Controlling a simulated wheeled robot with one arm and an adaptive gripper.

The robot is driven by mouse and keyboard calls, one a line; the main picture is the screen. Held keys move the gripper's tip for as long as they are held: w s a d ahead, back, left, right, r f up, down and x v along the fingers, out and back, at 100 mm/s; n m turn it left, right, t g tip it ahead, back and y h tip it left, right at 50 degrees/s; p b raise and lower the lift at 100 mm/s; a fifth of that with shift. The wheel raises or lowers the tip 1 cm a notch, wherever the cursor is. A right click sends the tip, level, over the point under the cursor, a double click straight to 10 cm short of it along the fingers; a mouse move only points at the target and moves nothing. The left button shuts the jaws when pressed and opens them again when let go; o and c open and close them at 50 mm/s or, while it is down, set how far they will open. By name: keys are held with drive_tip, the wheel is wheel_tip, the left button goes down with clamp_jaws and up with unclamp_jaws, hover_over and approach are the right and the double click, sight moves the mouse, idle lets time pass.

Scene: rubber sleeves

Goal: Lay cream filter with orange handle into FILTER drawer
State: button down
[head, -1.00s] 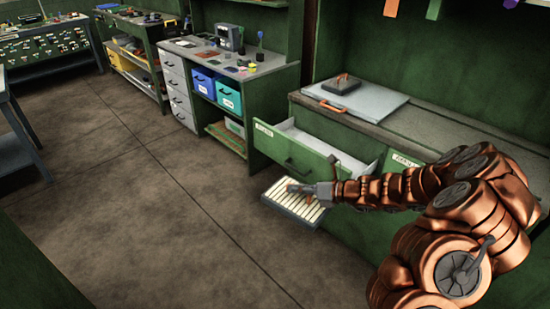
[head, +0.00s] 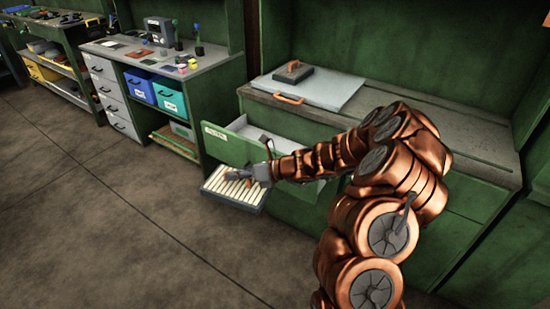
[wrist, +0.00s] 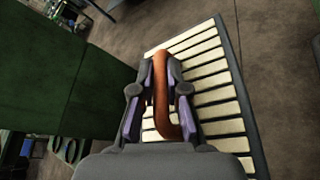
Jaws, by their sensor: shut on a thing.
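The cream filter (head: 234,188) is a flat, dark-framed panel with cream slats. It hangs from my gripper (head: 262,173) in front of the open drawer, outside it and lower than its rim. In the wrist view my gripper (wrist: 157,98) is shut on the filter's orange handle (wrist: 161,95), and the slats of the filter (wrist: 215,85) spread out behind. The FILTER drawer (head: 228,147) is green with a pale inside and a white label too small to read for sure. It is pulled out, and my arm hides part of it.
A grey cabinet top (head: 430,140) above the drawer holds a pale lid-like panel with an orange handle (head: 288,98) and a small dark block (head: 293,72). A workbench (head: 190,68) with blue and teal bins stands to the left. The floor (head: 90,220) is clear.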

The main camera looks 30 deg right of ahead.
sight(237, 185)
drive_tip(key=f+b, duration=0.1)
drive_tip(key=b, duration=0.1)
drive_tip(key=f+b, duration=0.4)
drive_tip(key=b, duration=0.1)
drive_tip(key=shift+w+d, duration=0.2)
drive_tip(key=shift+w, duration=0.1)
drive_tip(key=f+b, duration=0.1)
drive_tip(key=b, duration=0.3)
drive_tip(key=shift+w+f+b, duration=0.1)
drive_tip(key=shift+f+b, duration=0.25)
drive_tip(key=shift+f, duration=0.05)
drive_tip(key=shift+f+b, duration=0.1)
drive_tip(key=shift+b, duration=0.5)
